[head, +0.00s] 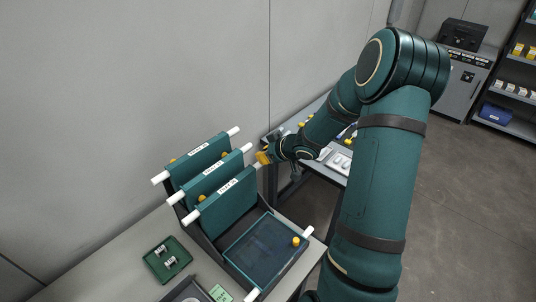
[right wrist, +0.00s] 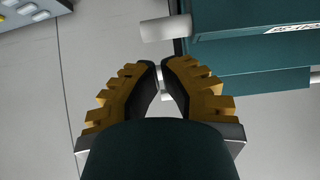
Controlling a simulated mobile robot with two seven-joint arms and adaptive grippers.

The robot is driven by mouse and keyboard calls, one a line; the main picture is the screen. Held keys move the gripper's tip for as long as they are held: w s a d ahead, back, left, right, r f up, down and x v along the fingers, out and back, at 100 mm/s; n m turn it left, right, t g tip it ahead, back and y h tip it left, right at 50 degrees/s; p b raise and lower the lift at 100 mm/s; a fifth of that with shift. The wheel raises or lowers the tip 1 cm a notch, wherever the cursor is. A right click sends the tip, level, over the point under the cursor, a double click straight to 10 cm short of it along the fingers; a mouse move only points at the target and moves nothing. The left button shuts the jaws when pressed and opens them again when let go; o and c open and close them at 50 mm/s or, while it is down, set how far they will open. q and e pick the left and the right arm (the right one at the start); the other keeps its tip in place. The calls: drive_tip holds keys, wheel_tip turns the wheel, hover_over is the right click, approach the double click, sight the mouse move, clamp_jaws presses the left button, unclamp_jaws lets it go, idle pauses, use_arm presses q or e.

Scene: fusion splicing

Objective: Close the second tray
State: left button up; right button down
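A dark rack (head: 208,228) on the left table holds hinged green trays with white side rods. Three stand upright: a rear one (head: 190,165), a middle one (head: 208,185) and a front one (head: 228,205). The lowest tray (head: 262,250) lies flat, with a yellow knob on it. The labels are too small to read, so I cannot tell which is second. My right gripper (head: 263,158) is beside the right rod ends of the upright trays. In the right wrist view its fingertips (right wrist: 162,66) are nearly together, with a white piece visible behind them. A tray (right wrist: 250,25) and its rod end (right wrist: 165,28) are close. My left gripper is out of view.
A small green tray (head: 152,265) with metal pieces and a green card (head: 220,293) lie in front of the rack. A second table (head: 312,175) with equipment stands behind my right arm. The grey wall (head: 100,90) is close behind the rack.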

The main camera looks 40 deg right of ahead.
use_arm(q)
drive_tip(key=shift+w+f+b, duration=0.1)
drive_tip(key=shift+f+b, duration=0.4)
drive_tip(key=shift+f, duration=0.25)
use_arm(e)
drive_tip(key=x, duration=0.5)
drive_tip(key=shift+w+f, duration=0.15)
drive_tip(key=shift+w, duration=0.1)
drive_tip(key=shift+s, duration=0.1)
